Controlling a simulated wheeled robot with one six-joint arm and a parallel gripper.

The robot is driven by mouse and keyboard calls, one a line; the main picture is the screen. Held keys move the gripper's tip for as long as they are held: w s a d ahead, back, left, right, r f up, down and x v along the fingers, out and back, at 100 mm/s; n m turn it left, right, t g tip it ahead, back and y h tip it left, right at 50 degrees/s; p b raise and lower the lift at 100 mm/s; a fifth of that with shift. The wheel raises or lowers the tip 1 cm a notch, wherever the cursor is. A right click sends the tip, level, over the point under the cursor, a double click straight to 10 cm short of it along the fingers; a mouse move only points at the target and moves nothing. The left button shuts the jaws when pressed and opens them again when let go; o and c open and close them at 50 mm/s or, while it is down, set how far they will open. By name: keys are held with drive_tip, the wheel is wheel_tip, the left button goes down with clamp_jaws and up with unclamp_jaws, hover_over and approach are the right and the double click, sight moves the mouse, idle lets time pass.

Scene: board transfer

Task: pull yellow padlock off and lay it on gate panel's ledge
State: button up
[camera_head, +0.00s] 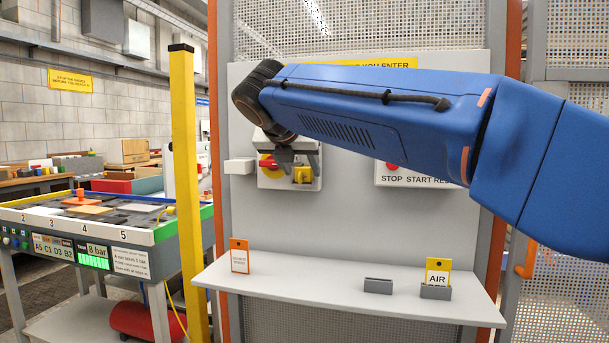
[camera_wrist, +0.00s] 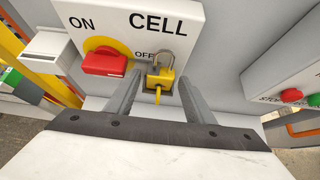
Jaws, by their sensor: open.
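The yellow padlock (camera_wrist: 160,80) hangs by its grey shackle on the cell isolator box (camera_wrist: 120,22), just right of the red switch handle (camera_wrist: 104,63). A yellow piece sticks out of its lower face. In the head view the padlock (camera_head: 302,174) is on the box's lower right. My gripper (camera_wrist: 158,88) is open, with one finger on each side of the padlock; I cannot tell whether either finger touches it. The gate panel's ledge (camera_head: 325,298) runs below. The head view shows my gripper (camera_head: 292,160) in front of the box, partly hiding it.
On the ledge stand an orange-edged tag (camera_head: 239,256) at left, an empty grey holder (camera_head: 378,286) and a yellow AIR tag (camera_head: 438,271) in a holder at right. The ledge between is bare. A yellow post (camera_head: 185,180) and a bench (camera_head: 90,225) are at left.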

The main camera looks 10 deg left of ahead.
drive_tip(key=c, duration=0.9)
drive_tip(key=shift+s+a, duration=0.15)
drive_tip(key=shift+s, duration=1.55)
drive_tip(key=shift+s+a, duration=0.15)
drive_tip(key=shift+s, duration=2)
